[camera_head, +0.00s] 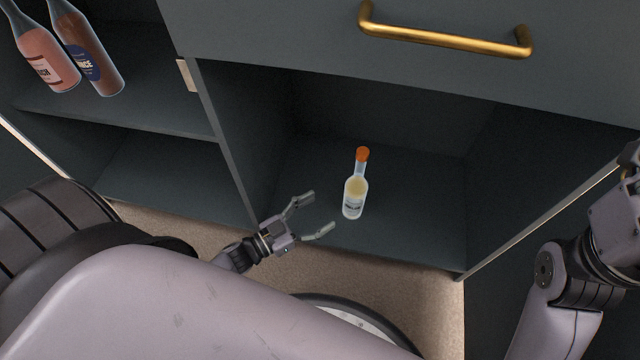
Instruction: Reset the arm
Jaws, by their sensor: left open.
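My left gripper (325,213) is open and empty at the front of the open lower compartment, its fingers pointing right. A small clear bottle (354,197) with yellowish contents and an orange cap stands upright on the compartment floor, just to the right of the fingertips and apart from them. My right arm (575,280) comes in at the right edge. Its gripper fingers do not show in the frame.
The compartment (420,235) has side walls left and right. A drawer with a brass handle (445,38) is above it. A pink bottle (48,62) and a brown bottle (90,55) stand on the left shelf (150,110). Carpet (430,300) lies in front.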

